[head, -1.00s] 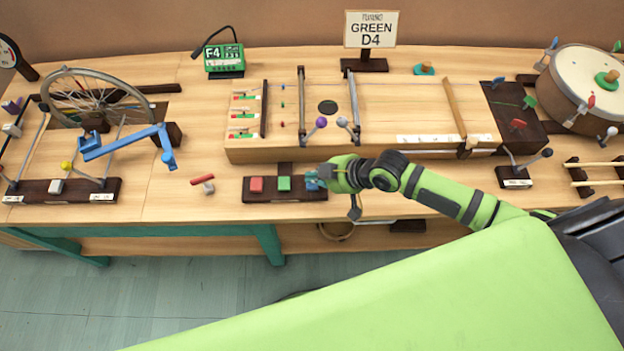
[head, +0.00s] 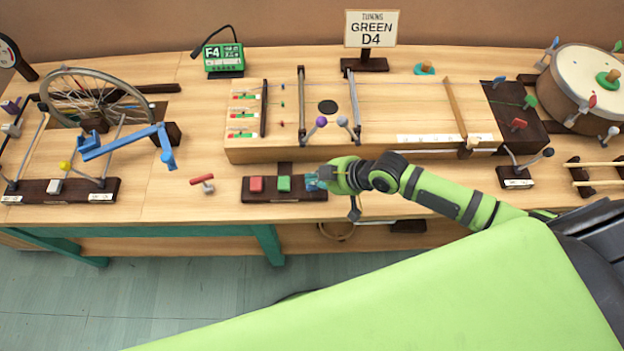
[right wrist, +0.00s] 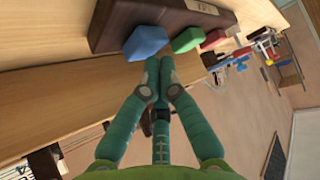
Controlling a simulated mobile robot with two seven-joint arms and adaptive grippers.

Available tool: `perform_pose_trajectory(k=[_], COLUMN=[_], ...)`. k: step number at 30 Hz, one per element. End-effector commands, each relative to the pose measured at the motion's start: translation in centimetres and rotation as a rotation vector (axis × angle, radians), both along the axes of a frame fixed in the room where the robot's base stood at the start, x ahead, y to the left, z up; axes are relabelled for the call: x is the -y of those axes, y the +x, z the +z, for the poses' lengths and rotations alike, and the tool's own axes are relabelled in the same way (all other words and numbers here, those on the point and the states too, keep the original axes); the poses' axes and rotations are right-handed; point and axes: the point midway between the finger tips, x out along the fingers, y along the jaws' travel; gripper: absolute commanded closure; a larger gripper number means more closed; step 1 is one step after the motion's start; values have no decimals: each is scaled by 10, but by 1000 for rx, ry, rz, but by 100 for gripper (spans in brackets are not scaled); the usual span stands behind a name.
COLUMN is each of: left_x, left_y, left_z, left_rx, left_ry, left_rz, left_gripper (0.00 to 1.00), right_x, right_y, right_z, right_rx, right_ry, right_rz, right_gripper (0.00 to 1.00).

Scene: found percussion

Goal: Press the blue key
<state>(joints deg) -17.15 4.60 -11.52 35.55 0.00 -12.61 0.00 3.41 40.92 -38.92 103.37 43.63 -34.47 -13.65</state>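The blue key (head: 311,184) is at the right end of a dark wooden key block (head: 268,198), beside a green key (head: 284,184) and a red key (head: 256,184). In the right wrist view the blue key (right wrist: 147,42) lies just beyond the fingertips. My right gripper (head: 320,177) is at the blue key and partly covers it in the head view. Its teal fingers (right wrist: 160,66) are closed together with nothing between them. Whether the tips touch the key or leave a small gap, I cannot tell. My left gripper is not in view.
A long wooden string box (head: 370,155) stands behind the key block. A small red-topped mallet-like piece (head: 203,182) lies to its left. A sign reading GREEN D4 (head: 370,29) stands at the back. The bench's front edge runs close below the block.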

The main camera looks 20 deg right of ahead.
Motion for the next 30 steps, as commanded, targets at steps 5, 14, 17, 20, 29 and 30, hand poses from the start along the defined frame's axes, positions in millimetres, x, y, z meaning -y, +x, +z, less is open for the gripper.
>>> perform_pose_trajectory(k=[5, 14, 17, 20, 29, 30], left_x=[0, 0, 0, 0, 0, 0], left_y=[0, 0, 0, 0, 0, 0], left_z=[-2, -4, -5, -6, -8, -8], left_rx=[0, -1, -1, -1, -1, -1], left_ry=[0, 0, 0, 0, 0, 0], left_rz=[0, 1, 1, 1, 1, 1], left_gripper=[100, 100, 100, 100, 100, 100], right_x=[0, 0, 0, 0, 0, 0], right_y=[0, 0, 0, 0, 0, 0], right_z=[-2, -6, -7, -8, -11, -11], right_rx=[0, 0, 0, 0, 0, 0], right_ry=[0, 0, 0, 0, 0, 0], right_rz=[0, 0, 0, 0, 0, 0], right_gripper=[100, 100, 100, 100, 100, 100])
